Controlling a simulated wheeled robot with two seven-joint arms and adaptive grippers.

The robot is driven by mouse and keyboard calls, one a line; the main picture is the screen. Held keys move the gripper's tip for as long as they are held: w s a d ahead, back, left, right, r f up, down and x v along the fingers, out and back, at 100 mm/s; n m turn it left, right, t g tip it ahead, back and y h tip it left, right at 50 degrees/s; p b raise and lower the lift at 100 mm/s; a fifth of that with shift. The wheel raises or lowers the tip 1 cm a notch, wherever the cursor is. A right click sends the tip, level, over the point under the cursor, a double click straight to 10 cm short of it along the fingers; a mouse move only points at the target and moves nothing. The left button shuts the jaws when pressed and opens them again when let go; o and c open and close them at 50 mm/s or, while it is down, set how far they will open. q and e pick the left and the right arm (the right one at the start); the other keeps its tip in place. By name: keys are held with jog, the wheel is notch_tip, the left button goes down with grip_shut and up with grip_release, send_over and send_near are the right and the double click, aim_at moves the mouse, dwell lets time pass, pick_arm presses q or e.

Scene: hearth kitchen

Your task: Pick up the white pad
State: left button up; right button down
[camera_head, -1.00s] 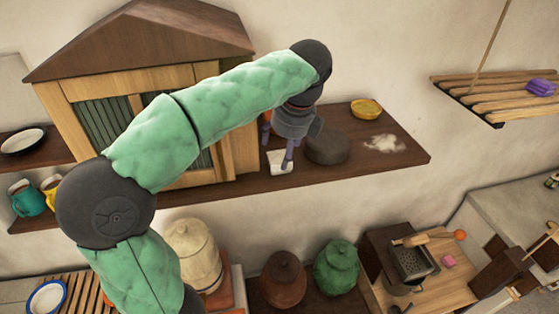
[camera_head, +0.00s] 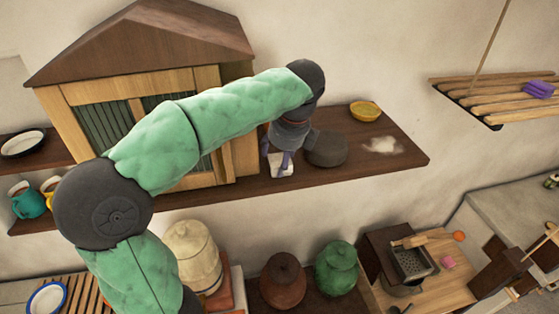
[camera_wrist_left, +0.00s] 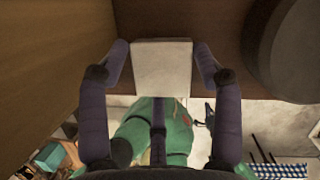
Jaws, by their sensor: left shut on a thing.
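The white pad (camera_head: 281,169) lies at the front edge of the dark wooden shelf, beside the wooden cabinet. In the left wrist view the white pad (camera_wrist_left: 161,68) sits between the two fingers of my left gripper (camera_wrist_left: 161,62). In the head view my left gripper (camera_head: 278,160) reaches down onto the pad, with its fingers at the pad's sides. It is shut on the pad, which is still at shelf level as far as I can see. My right gripper is in neither view.
A dark round stone-like block (camera_head: 327,149) stands close to the right of the gripper. The wooden cabinet (camera_head: 160,85) stands close on the left. A yellow bowl (camera_head: 365,111) and a patch of white powder (camera_head: 381,145) lie farther right on the shelf (camera_head: 350,171).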

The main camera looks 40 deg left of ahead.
pick_arm(q)
jog(key=shift+w+r, duration=0.1)
jog(key=shift+r, duration=0.5)
jog(key=s+d+r+b, duration=0.1)
jog(key=s+d+r, duration=0.1)
jog(key=d+r, duration=0.4)
jog(key=s+d+r+b, duration=0.1)
jog(key=s+d+r, duration=0.1)
jog(key=d+r, duration=0.3)
jog(key=shift+s+d+r, duration=0.3)
jog(key=shift+d+r, duration=0.05)
jog(key=shift+d, duration=0.8)
jog(key=o, duration=1)
jog(key=shift+c, duration=0.2)
jog(key=c, duration=0.4)
